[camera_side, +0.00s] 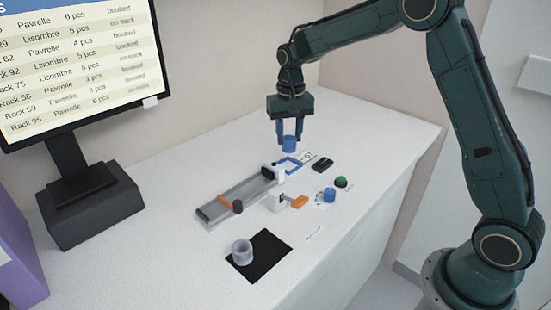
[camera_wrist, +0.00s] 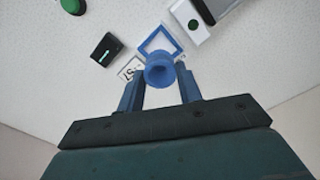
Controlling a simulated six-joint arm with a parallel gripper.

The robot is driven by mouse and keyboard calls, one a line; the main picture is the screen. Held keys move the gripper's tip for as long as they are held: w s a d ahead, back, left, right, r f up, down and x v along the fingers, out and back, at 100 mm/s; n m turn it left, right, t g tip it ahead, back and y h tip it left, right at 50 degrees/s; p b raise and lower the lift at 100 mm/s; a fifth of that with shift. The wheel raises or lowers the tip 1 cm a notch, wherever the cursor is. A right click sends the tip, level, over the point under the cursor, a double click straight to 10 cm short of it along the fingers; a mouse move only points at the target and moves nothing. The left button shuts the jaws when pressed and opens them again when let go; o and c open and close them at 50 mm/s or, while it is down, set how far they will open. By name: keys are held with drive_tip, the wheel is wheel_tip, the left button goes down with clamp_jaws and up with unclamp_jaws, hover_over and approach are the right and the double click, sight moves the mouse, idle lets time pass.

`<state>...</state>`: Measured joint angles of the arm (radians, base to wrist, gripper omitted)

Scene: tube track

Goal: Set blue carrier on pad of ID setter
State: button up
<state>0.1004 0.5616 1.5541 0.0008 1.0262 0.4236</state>
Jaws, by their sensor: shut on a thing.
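My gripper (camera_side: 289,133) is shut on the blue carrier (camera_side: 289,144), a small round cup held upright above the table. In the wrist view the blue carrier (camera_wrist: 160,70) shows its open top between the two blue fingers of my gripper (camera_wrist: 160,82). Below and beyond it, a blue square frame (camera_side: 287,166) lies flat on the table, seen also in the wrist view (camera_wrist: 151,40); it looks like the pad of the ID setter. The carrier is apart from the frame, and partly covers it in the wrist view.
A grey track (camera_side: 240,198) with an orange stop runs left of the frame. A grey cup (camera_side: 242,252) stands on a black mat (camera_side: 270,258). A monitor (camera_side: 80,65) stands at left.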

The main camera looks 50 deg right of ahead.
sight(289, 150)
drive_tip(key=shift+f, duration=0.35)
drive_tip(key=shift+f, duration=2.3)
drive_tip(key=shift+f, duration=0.1)
drive_tip(key=o, duration=0.9)
wheel_tip(289, 150, up, 14)
drive_tip(key=shift+f, duration=0.1)
idle(0.5)
